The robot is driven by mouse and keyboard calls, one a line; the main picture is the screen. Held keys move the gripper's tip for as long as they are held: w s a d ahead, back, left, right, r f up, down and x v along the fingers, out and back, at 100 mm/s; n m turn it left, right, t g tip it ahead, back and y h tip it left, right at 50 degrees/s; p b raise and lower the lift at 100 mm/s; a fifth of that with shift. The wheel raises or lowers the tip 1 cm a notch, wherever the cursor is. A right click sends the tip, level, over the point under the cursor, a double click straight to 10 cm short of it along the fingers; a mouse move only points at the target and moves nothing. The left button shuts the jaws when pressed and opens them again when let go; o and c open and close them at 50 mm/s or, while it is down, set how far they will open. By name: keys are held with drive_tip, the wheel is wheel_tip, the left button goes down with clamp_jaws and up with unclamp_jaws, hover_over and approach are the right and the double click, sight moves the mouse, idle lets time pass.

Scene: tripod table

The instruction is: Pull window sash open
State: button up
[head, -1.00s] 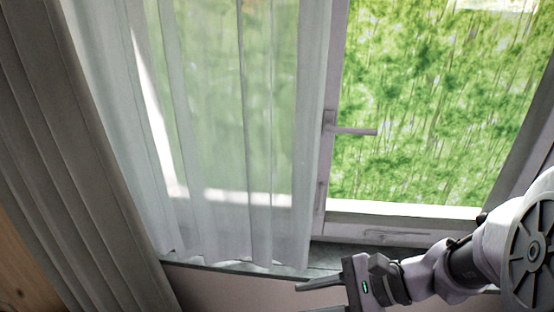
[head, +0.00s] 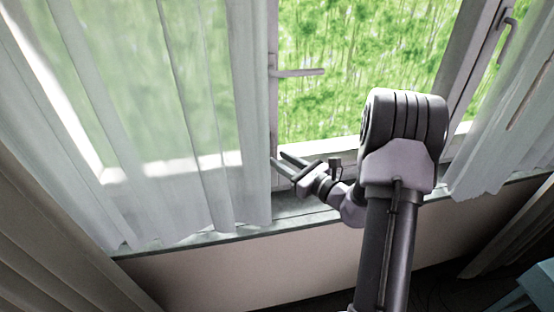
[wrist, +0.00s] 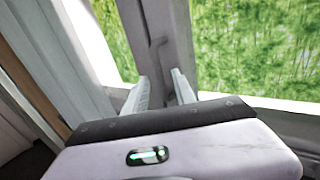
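The window sash (head: 273,110) is a pale frame around glass with greenery behind it. Its handle (head: 298,72) sticks out horizontally to the right from the left upright. The sash looks closed in its frame. My gripper (head: 280,161) is low beside the sash's lower left corner, below the handle and apart from it. In the wrist view the two fingers (wrist: 162,86) stand apart with nothing between them, pointing at the upright.
A sheer curtain (head: 190,110) hangs just left of the sash, close to my gripper. Another sheer curtain (head: 505,130) hangs at the right, near a second window handle (head: 508,32). The sill (head: 215,238) runs below. A blue object (head: 525,292) is at the lower right.

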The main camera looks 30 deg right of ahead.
drive_tip(key=shift+x, duration=1.05)
clamp_jaws()
idle(0.6)
